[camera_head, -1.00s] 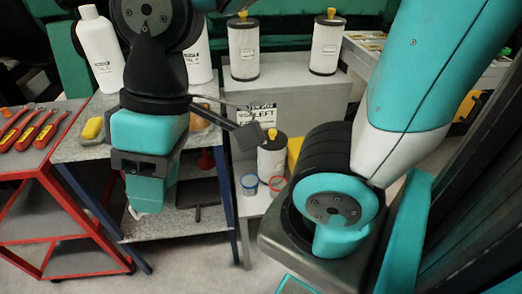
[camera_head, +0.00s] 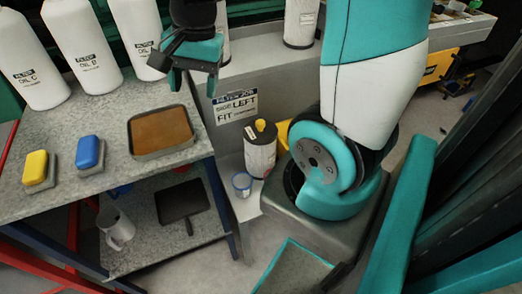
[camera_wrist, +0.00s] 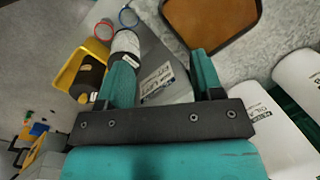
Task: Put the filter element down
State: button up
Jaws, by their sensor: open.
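A white cylinder, which looks like the same filter element (camera_wrist: 125,43), shows beyond the left finger in the wrist view. My gripper (camera_head: 193,78) is open in front of the bench's right end, above and left of that filter element. In the wrist view, nothing is held between the fingers of my gripper (camera_wrist: 163,72). Another filter element (camera_head: 300,24) stands on the grey upper ledge. One more there is mostly hidden behind my gripper.
A blue-rimmed cup (camera_head: 242,184) stands beside the low filter element; a red ring (camera_wrist: 104,30) shows in the wrist view. The bench holds a brown tray (camera_head: 160,131), blue sponge (camera_head: 90,152), yellow sponge (camera_head: 38,169) and white bottles (camera_head: 85,50).

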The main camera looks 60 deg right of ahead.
jog(key=d+f+m+h, duration=0.1)
jog(key=d+f+m, duration=0.3)
jog(key=d+m, duration=0.65)
jog(key=m+g+b, duration=0.1)
jog(key=m+b, duration=0.1)
jog(key=m, duration=0.4)
send_over(260, 122)
jog(key=shift+h, duration=0.4)
jog(key=f, duration=1.4)
jog(key=shift+s+a+f, duration=0.1)
jog(key=shift+s+a, duration=0.05)
jog(key=shift+s, duration=0.05)
jog(key=shift+w+d+f+b, duration=0.1)
jog(key=shift+d+f+b, duration=0.1)
jog(key=shift+f, duration=1.35)
jog(key=shift+w+d+f+b, duration=0.1)
jog(key=shift+f+b, duration=0.1)
jog(key=shift+f, duration=1.35)
grip_shut()
